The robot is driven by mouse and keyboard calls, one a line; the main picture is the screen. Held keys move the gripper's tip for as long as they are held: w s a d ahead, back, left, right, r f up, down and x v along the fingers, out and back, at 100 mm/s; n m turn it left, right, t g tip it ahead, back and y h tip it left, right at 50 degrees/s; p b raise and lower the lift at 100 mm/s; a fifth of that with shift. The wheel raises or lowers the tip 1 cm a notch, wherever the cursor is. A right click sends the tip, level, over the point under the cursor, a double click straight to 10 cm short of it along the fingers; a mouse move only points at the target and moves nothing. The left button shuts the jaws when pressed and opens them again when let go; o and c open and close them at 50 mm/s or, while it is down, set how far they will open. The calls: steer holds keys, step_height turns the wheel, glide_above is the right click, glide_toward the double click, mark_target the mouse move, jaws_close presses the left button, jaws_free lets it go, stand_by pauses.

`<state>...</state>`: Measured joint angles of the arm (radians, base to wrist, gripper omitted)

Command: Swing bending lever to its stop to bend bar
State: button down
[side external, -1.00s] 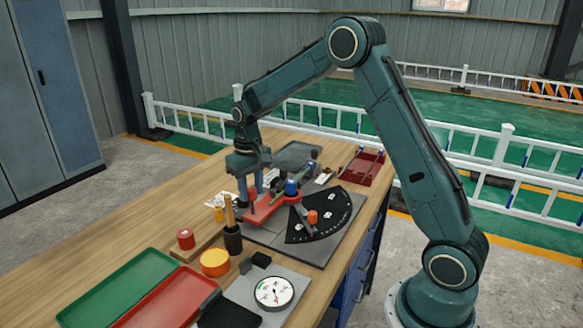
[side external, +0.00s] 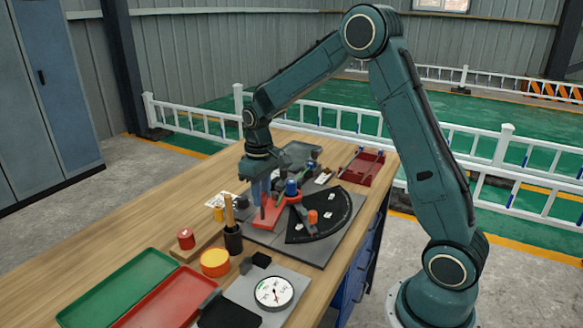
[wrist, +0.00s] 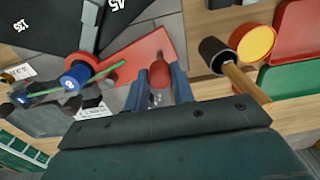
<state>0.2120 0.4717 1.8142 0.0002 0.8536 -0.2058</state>
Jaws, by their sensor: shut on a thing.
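The bending lever is a flat red arm (side external: 273,217) lying on the bender's grey base plate, and it also shows in the wrist view (wrist: 135,58). Its upright red handle (wrist: 159,74) sits between my gripper's fingers (wrist: 161,82), which are shut on it. In the side view my gripper (side external: 264,200) points down over the lever's near end and mostly hides the handle. A thin green bar (wrist: 100,76) runs past the blue-topped pin (wrist: 76,76) beside the red arm. The black angle dial (side external: 328,216) carries a grey stop arm with an orange knob (side external: 313,216).
An orange round tub (side external: 215,262), a green tray (side external: 120,288) and a red tray (side external: 165,300) lie nearer. A dark red bin (side external: 362,168) stands at the back. Bare wood lies to the left.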

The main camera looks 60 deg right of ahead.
steer(key=s+d+n, duration=0.2)
steer(key=s+n, duration=0.5)
steer(key=s, duration=0.2)
steer(key=shift+d, duration=0.4)
steer(key=shift+s+f, duration=0.1)
steer(key=c, duration=1.3)
jaws_free()
steer(key=shift+o, duration=0.6)
step_height(320, 180, up, 14)
